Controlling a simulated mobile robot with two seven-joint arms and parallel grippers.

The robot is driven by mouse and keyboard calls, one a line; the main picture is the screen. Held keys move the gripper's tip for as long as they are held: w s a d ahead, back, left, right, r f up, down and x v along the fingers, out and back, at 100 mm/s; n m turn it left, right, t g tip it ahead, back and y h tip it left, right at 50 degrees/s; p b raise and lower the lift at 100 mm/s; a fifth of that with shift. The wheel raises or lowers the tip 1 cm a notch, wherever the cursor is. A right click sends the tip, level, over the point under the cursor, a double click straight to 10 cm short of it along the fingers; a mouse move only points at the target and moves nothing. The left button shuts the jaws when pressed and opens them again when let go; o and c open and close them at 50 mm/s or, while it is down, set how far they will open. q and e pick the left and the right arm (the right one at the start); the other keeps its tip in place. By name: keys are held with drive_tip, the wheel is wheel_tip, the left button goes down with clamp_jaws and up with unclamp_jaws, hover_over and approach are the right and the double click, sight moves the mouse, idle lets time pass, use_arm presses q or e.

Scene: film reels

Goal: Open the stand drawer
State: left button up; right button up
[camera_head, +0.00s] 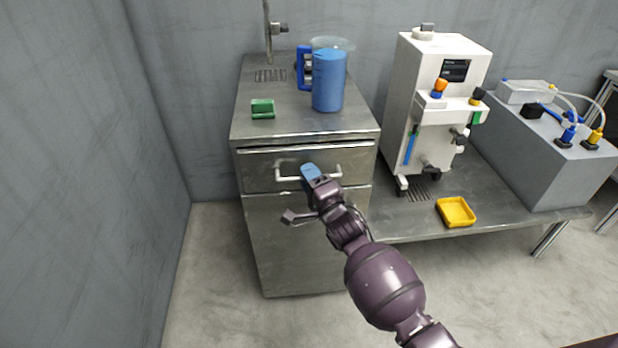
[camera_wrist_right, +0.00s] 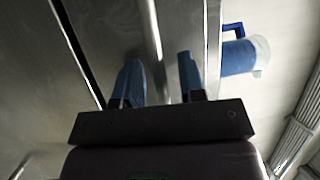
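The metal stand (camera_head: 300,240) has a drawer (camera_head: 257,170) at its top, and the drawer front looks flush with the stand. A pale bar handle (camera_head: 287,179) runs across the drawer front. My right gripper (camera_head: 311,172) is at the middle of this handle, its blue fingertips hiding part of the bar. In the right wrist view, the fingers (camera_wrist_right: 158,80) are apart and the handle bar (camera_wrist_right: 151,35) passes between them, with gaps visible on both sides. My left gripper is not in view.
On the stand are a blue jug (camera_head: 329,82), a green block (camera_head: 262,108) and a metal post (camera_head: 268,35). To the right, a low table (camera_head: 400,222) holds a white machine (camera_head: 437,90), a yellow tray (camera_head: 456,211) and a grey box (camera_head: 535,150). The floor before the stand looks clear.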

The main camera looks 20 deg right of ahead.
drive_tip(key=c, duration=0.6)
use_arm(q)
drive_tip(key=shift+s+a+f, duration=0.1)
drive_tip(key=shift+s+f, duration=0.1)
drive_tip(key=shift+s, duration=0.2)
use_arm(e)
clamp_jaws()
use_arm(q)
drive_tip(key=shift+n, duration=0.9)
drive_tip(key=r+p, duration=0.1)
drive_tip(key=p, duration=0.2)
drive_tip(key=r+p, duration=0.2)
drive_tip(key=p, duration=0.1)
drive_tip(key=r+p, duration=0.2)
drive_tip(key=p, duration=0.1)
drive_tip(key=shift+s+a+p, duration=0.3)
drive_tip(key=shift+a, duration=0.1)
use_arm(e)
drive_tip(key=s+a, duration=0.4)
drive_tip(key=s, duration=1)
drive_tip(key=s+a, duration=0.4)
drive_tip(key=s, duration=1)
drive_tip(key=shift+s, duration=0.25)
drive_tip(key=shift+a, duration=0.1)
